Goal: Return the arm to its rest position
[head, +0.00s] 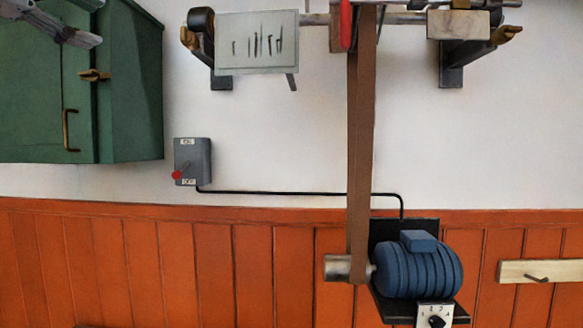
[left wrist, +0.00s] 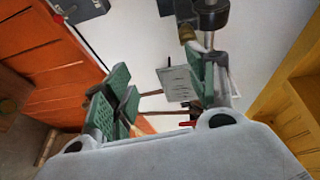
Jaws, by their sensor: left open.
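My left gripper (head: 78,32) is at the top left corner of the head view, in front of the green cabinet (head: 50,110). Only part of it and its arm shows there. In the left wrist view my left gripper (left wrist: 160,92) has its two green-padded fingers spread apart. Nothing is held between them. The pale sign plate (left wrist: 180,83) shows in the gap, beyond the fingers. My right gripper is in neither view.
A grey switch box (head: 192,162) with a red-knobbed lever is on the white wall. The sign plate (head: 257,42) hangs below a shaft. A brown belt (head: 361,150) runs down to a blue motor (head: 420,268). Orange panelling (head: 200,265) lines the lower wall.

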